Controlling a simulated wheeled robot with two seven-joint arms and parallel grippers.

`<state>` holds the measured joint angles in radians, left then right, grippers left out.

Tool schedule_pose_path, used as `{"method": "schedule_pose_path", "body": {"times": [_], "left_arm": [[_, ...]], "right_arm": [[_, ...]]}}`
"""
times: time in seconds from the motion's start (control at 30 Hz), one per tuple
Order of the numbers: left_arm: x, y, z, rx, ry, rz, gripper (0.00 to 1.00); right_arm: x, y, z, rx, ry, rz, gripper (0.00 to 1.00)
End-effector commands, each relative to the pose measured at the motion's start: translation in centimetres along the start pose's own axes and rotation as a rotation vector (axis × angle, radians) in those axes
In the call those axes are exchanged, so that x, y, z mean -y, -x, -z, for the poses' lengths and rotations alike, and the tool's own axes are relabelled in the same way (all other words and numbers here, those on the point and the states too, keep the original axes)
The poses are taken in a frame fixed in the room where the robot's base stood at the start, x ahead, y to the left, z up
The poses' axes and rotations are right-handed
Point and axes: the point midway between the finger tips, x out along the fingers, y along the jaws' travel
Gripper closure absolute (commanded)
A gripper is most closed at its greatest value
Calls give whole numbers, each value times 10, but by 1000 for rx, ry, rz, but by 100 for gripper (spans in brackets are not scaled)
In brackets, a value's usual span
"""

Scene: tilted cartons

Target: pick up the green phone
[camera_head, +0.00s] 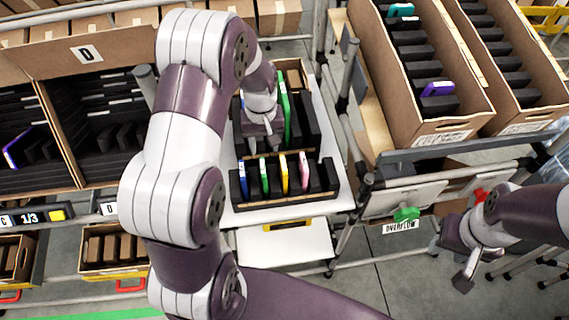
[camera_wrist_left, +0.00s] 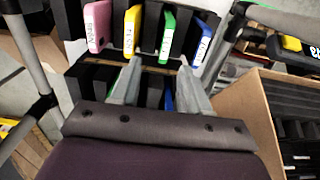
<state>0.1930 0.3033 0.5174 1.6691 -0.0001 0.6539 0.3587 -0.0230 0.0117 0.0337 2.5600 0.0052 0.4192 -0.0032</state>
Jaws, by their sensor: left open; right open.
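A green phone (camera_head: 264,177) stands upright in the front row of a black slotted rack (camera_head: 285,200), between a blue and a yellow phone. It also shows in the wrist view (camera_wrist_left: 166,38). A second green phone (camera_head: 284,112) stands in the row behind, just right of my left gripper (camera_head: 264,142). I cannot tell which green phone is meant. My right gripper (camera_head: 458,262) is open and empty at the lower right, away from the rack.
The front row also holds a blue (camera_head: 243,178), a yellow (camera_head: 284,175) and a pink phone (camera_head: 304,171). Cartons with black dividers stand left (camera_head: 60,165) and right (camera_head: 470,110). A purple phone (camera_head: 438,89) lies in the right carton. Metal posts flank the rack.

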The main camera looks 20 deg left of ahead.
Motion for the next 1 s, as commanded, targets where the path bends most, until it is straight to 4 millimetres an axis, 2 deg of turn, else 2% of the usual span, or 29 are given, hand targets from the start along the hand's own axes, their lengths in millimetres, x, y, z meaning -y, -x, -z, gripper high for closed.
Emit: {"method": "schedule_pose_path", "body": {"times": [0.2, 0.33, 0.43, 0.5, 0.6, 0.7, 0.87, 0.9, 0.97, 1.0], "left_arm": [[0, -45, -1, 3, 1, 1, 54], [0, -61, 0, 1, 0, 0, 54], [2, -73, 0, 3, 0, 1, 54], [3, -86, 1, 3, 0, 1, 54], [3, -106, 2, 1, -1, 1, 54], [3, -114, 2, -3, -1, 0, 54], [3, -116, 2, -3, -1, 0, 54], [3, -116, 2, -3, -1, 0, 61], [3, -115, 2, -3, -1, 0, 80], [3, -115, 2, -3, -1, 0, 93]], "right_arm": [[0, 19, 2, -1, 0, 0, 57], [0, 22, 3, -1, 0, 0, 57], [0, 36, 4, -1, 0, 0, 57], [0, 46, 6, -1, 0, 0, 57], [0, 48, 6, -2, 0, 0, 57], [0, 48, 6, -1, 0, 0, 57], [0, 47, 6, -1, 0, 0, 57], [0, 47, 6, -1, 0, 0, 57], [0, 47, 6, -1, 0, 0, 57], [0, 47, 6, -1, 0, 0, 57]]}}
